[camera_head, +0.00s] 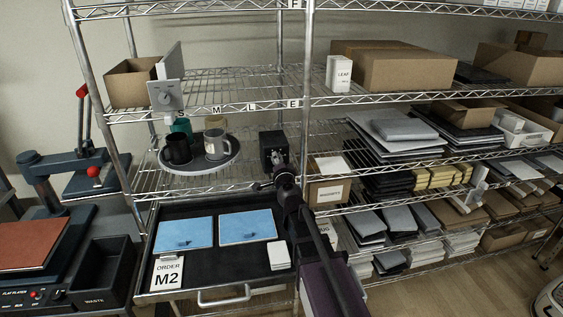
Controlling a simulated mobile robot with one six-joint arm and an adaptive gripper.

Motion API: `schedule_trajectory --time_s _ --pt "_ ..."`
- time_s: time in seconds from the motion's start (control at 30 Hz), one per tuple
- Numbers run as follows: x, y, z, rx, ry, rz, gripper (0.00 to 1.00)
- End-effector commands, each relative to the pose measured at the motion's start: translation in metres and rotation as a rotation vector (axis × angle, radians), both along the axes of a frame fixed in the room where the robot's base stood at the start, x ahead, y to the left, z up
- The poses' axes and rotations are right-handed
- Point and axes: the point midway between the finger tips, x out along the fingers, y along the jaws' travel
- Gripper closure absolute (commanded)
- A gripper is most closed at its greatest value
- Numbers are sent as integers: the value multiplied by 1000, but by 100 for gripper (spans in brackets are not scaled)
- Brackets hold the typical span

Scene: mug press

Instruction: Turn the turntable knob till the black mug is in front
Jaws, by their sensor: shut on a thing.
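The round grey turntable (200,170) sits on the wire shelf at centre left. The black mug (177,149) stands upright at its front left. A light grey mug (215,144) stands at its front right. A teal mug (181,126) is behind, partly hidden by the black mug, and a tan thing shows behind the grey mug. To the right is a black box (272,143) with the knob on its front. My gripper (279,163) is at the front of this box, shut on the knob, which it mostly hides.
Below is a black drawer (205,272) with two blue sheets, a white block and an "ORDER M2" card (167,273). A press (75,175) stands at left. A shelf post (307,60) rises just right of the black box. Shelves at right are full.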

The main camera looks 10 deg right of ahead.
Motion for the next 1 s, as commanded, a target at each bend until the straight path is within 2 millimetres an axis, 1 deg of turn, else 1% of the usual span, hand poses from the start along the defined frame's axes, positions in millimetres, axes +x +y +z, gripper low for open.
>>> schedule_trajectory --time_s 0.1,0.13,0.17,0.2,0.23,0.73,0.87,1.0 --pt "3 2 1 -1 1 4 94" --pt "3 2 1 -1 1 4 41" --pt "3 2 1 -1 1 4 32" --pt "3 2 1 -1 1 4 20" --pt "2 2 1 -2 1 4 13" --pt "-2 1 0 -2 0 2 13" --pt "-11 1 0 -2 0 2 13" --pt "-27 1 0 -2 0 2 13"
